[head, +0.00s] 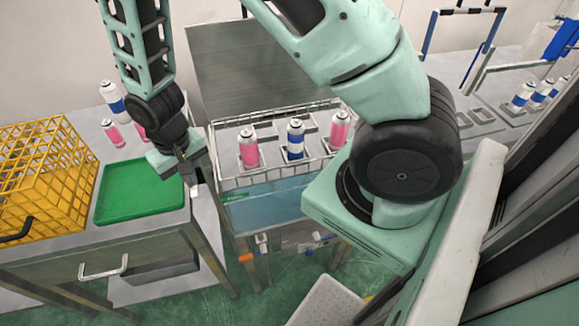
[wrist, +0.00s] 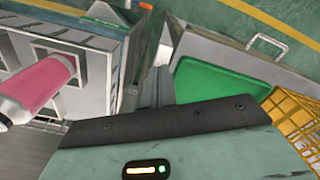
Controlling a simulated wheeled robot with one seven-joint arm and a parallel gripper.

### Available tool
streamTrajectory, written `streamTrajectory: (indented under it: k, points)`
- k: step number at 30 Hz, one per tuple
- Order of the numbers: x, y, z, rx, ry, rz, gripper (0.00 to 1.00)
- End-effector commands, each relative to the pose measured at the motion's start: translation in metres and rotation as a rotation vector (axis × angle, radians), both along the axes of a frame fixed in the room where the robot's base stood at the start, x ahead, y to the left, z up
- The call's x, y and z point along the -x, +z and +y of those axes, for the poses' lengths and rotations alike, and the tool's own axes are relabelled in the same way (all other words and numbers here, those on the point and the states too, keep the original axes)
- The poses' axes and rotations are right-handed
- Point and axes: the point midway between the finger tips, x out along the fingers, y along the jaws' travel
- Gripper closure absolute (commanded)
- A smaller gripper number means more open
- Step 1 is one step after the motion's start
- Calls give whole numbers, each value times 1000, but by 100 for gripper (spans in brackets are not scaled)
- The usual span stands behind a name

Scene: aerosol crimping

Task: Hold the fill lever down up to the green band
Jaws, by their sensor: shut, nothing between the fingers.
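I cannot make out the fill lever or its green band in either view. My gripper (head: 193,186) is shut and empty, pointing down between the left cart and the caged basin. In the wrist view my gripper's fingers (wrist: 156,88) show at the centre, over the gap between the basin and the cart. The head view shows no can in contact with the fingers.
The basin (head: 265,212) has a wire rim and holds pink and blue-white cans (head: 295,140). Left are a green tray (head: 103,208), a yellow crate (head: 40,165) and more cans (head: 113,133). A white-blue can (head: 522,97) stands on the right bench.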

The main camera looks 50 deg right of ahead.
Motion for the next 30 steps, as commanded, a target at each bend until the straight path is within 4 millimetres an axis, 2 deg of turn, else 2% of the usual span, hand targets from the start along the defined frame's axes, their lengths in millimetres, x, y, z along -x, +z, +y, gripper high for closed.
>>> streamTrajectory:
  k: [18,30]
  points:
    - [0,0,0,0,0,0,100]
    - [2,18,1,0,0,1,100]
